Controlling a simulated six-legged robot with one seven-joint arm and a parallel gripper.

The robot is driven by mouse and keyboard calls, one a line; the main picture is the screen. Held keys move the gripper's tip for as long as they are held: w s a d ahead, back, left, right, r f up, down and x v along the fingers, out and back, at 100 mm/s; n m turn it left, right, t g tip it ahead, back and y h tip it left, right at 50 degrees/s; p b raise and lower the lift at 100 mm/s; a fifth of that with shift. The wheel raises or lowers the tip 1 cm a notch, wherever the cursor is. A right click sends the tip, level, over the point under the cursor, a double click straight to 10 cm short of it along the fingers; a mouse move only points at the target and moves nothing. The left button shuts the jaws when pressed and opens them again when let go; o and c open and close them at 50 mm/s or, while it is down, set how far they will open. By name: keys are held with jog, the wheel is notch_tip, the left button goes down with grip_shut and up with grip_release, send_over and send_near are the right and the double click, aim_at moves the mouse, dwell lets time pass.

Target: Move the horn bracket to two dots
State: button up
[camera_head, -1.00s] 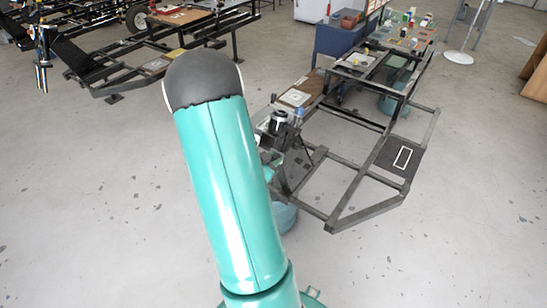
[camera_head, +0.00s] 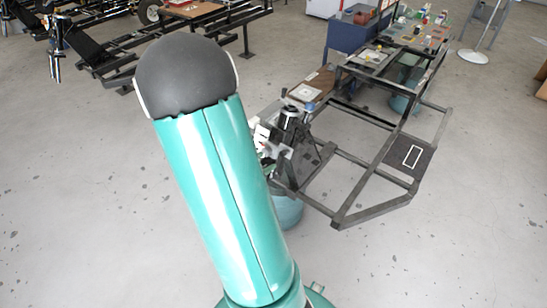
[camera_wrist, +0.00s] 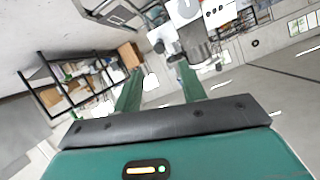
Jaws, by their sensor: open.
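My gripper (camera_wrist: 160,88) shows in the wrist view as two green fingers set well apart, with nothing between them. Beyond the fingertips are a dark cylinder-shaped part (camera_wrist: 195,42) and pale plates with dark dots (camera_wrist: 219,13), at the top of the picture. The dots are too small to count surely. I cannot make out the horn bracket for certain in either view. In the head view my teal arm hides my gripper. A dark upright mechanism with a cylinder (camera_head: 290,115) stands at the near left of the black frame, just right of my arm.
The black frame (camera_head: 375,209) carries a dark pad with a white rectangle (camera_head: 411,157) and a brown board with a white card (camera_head: 306,92). Small coloured items lie at its far end (camera_head: 420,35). A blue cabinet (camera_head: 350,38) stands behind. Grey floor is clear at front right.

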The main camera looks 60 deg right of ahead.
jog(key=shift+v, duration=1.65)
jog(key=w+a+r+n+t+y, duration=0.2)
jog(key=w+a+t, duration=0.15)
jog(key=w, duration=0.25)
jog(key=w+a+r+n+t+y, duration=0.1)
jog(key=w+a+r+n+t, duration=0.2)
jog(key=w, duration=0.4)
jog(key=w+a+r+n+t+y, duration=0.3)
jog(key=a, duration=0.4)
jog(key=w+a+r+n+t+y, duration=0.2)
jog(key=a+r+n+t+y, duration=0.15)
jog(key=a, duration=0.35)
jog(key=s+a+r+n+g+y, duration=0.1)
jog(key=s+a+r+n+y, duration=0.15)
jog(key=a, duration=0.25)
jog(key=s+a+r+n+g+y, duration=0.1)
jog(key=s+a+r+n+y, duration=0.1)
jog(key=a+r+n, duration=0.3)
jog(key=s+a+n+g, duration=0.3)
jog(key=s, duration=0.9)
jog(key=shift+s+a+n+h, duration=0.2)
jog(key=shift+a+n+h, duration=0.1)
jog(key=shift+a+n, duration=0.1)
